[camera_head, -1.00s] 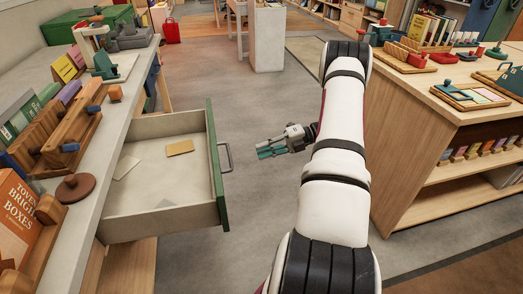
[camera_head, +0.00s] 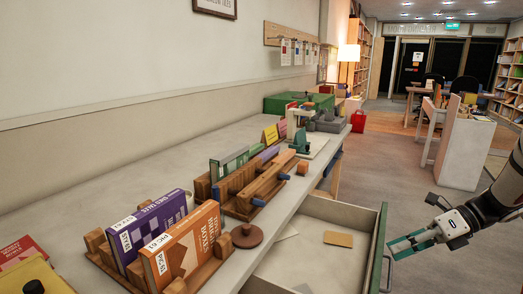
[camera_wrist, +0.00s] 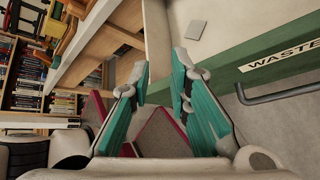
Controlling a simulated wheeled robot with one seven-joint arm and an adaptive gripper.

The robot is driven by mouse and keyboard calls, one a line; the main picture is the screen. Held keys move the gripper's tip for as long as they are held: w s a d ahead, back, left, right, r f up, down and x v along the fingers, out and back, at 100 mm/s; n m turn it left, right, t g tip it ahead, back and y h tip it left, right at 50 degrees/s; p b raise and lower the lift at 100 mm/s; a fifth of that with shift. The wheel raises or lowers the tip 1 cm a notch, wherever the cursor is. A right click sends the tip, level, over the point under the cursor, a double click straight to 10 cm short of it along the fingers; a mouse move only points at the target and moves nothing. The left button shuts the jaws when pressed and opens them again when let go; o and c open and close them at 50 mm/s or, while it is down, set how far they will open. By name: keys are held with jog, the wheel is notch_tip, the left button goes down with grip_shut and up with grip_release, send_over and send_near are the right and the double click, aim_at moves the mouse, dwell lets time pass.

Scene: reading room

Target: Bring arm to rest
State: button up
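My gripper (camera_head: 392,248) has teal fingers and is at the right in the head view, just beyond the open drawer's green front (camera_head: 376,250). In the wrist view my gripper (camera_wrist: 160,68) has its two fingertips apart, with nothing held between them. The green drawer front also shows in the wrist view (camera_wrist: 225,75), with a label beginning "WASTE" and a grey handle (camera_wrist: 275,95). The handle (camera_head: 388,272) is near my fingertips in the head view; I cannot tell the exact gap. Part of my arm is cut off at the right edge.
The open drawer holds a tan card (camera_head: 338,239) and paler paper. The long counter (camera_head: 110,150) at left carries books (camera_head: 185,250), wooden racks and a green box. A pale cabinet (camera_head: 463,152) stands beyond. The floor (camera_head: 440,270) right of the drawer is clear.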

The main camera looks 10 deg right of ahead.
jog(key=s+a+r+n+g+h, duration=0.2)
jog(key=s+a+r+n+h, duration=0.1)
jog(key=s+a+r+n, duration=0.4)
jog(key=s+a+r+n+g+h, duration=0.25)
jog(key=s+a+r+n, duration=0.2)
jog(key=a+n, duration=0.4)
jog(key=s+a+f+n+t+h, duration=0.1)
jog(key=s+a+n+h, duration=0.15)
jog(key=s+n, duration=0.5)
jog(key=s+a+n+t+h, duration=0.1)
jog(key=s+n+t+h, duration=0.1)
jog(key=s+n+h, duration=0.4)
notch_tip(320, 180, up, 21)
jog(key=s+n+t+y+p, duration=0.1)
jog(key=s+t+y+p, duration=0.1)
jog(key=p, duration=1.7)
jog(key=shift+s+f+n+t, duration=0.2)
jog(key=shift+n+t, duration=0.2)
jog(key=shift+t, duration=0.35)
